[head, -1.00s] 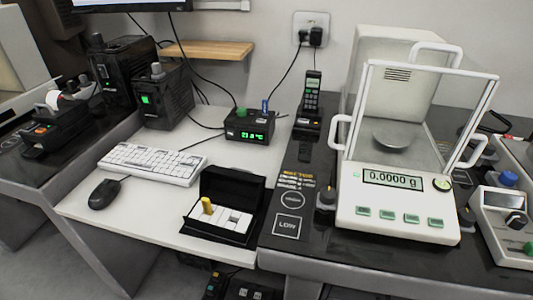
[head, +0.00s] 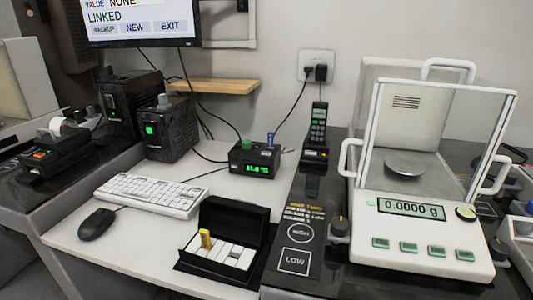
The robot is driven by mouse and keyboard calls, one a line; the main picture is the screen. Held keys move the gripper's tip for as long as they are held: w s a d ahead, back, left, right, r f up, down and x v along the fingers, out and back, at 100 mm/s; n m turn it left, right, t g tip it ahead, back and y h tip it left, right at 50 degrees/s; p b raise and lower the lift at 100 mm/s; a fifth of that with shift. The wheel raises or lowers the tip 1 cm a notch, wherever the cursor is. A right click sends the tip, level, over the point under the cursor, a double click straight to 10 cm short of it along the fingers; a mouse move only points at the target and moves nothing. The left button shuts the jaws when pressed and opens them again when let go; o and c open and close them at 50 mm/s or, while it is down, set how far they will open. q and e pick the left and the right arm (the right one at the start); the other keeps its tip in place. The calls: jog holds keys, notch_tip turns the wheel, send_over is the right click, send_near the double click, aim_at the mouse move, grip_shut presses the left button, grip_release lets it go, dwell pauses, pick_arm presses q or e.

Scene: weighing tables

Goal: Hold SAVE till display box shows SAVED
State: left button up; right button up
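A small black display box (head: 254,160) stands at the back of the white desk. Its lit green readout (head: 258,169) shows digits that look like a temperature, too small to read surely. A green knob or button (head: 246,145) and a blue piece (head: 270,139) stick up at its top. No SAVE label is legible on it. The monitor (head: 140,20) at the top left shows "VALUE NONE", "LINKED" and BACKUP, NEW and EXIT buttons; its top is cut off. Neither of my grippers is in view.
A white keyboard (head: 151,194), black mouse (head: 96,223) and open black case (head: 229,238) with a yellow piece lie on the desk. A handset (head: 318,125) stands right of the box. The balance (head: 420,238) reads 0.0000 g. Desk space before the box is clear.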

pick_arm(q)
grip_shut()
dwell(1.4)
